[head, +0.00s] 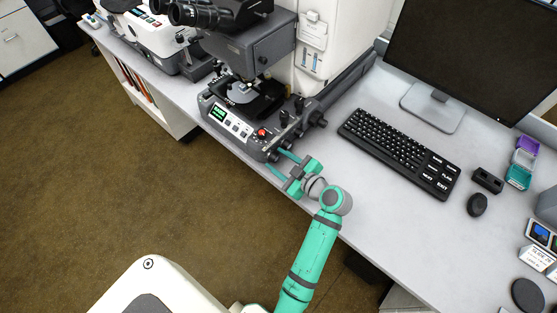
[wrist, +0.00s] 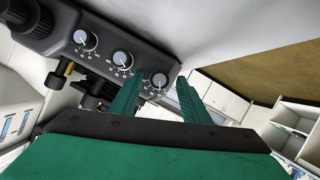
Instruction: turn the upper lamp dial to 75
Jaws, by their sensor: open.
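The microscope (head: 238,112) stands on the bench with its side panel towards my gripper (head: 279,161). In the wrist view, this dark panel carries a row of three silver dials: one at the left (wrist: 85,40), one in the middle (wrist: 121,60) and one at the right (wrist: 158,80). White scale marks surround them, too small to read. My gripper (wrist: 160,77) is open and empty. Its green fingertips appear on either side of the right dial; I cannot tell whether they touch it. I cannot tell which dial is the upper lamp dial.
Black and brass knobs (wrist: 60,74) stick out beside the panel. A keyboard (head: 400,153), mouse (head: 477,205) and monitor (head: 470,50) stand to the right on the bench (head: 345,185). The bench's front edge runs below my gripper. The floor in front is clear.

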